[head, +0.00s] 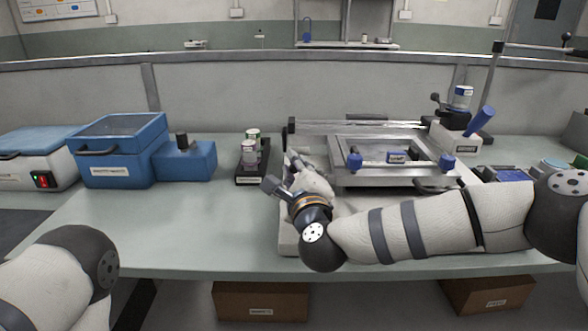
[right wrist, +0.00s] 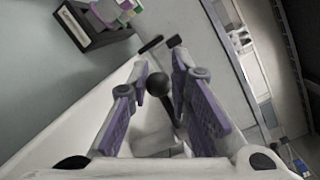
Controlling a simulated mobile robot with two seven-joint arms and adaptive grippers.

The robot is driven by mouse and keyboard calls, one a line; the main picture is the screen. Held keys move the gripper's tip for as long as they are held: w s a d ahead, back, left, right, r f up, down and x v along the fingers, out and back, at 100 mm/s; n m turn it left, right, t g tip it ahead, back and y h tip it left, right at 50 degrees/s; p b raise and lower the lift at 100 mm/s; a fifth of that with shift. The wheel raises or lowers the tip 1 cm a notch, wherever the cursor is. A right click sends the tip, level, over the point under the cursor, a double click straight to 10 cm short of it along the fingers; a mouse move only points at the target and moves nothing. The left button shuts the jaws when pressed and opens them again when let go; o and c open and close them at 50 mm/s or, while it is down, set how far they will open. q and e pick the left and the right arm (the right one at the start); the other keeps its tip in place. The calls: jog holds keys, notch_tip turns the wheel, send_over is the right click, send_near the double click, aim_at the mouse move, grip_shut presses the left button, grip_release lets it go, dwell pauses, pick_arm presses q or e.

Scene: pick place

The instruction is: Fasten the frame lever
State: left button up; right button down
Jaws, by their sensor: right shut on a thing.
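The metal frame (head: 400,181) lies on a pale machine base on the bench in the head view. My right gripper (head: 290,163) is at the frame's left side, largely hidden behind my own wrist. In the right wrist view, the two purple-padded fingers (right wrist: 162,68) stand on either side of the frame lever (right wrist: 159,84), a black ball knob on a dark rod, and are shut on it. The lever is hidden in the head view. My left arm shows at the lower left, with its gripper out of view.
A black rack with small jars (head: 250,160) stands just left of my right gripper. Blue boxes (head: 125,150) stand farther left. A blue-handled device (head: 465,125) is behind the frame at right. The bench front left of centre is clear.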

jog(key=c, duration=1.4)
grip_release()
jog(key=shift+c, duration=0.2)
jog(key=s, duration=0.4)
jog(key=s+d, duration=0.1)
jog(key=s, duration=0.3)
jog(key=s+d, duration=0.1)
jog(key=s, duration=0.2)
jog(key=shift+s+d, duration=0.15)
jog(key=shift+s, duration=0.25)
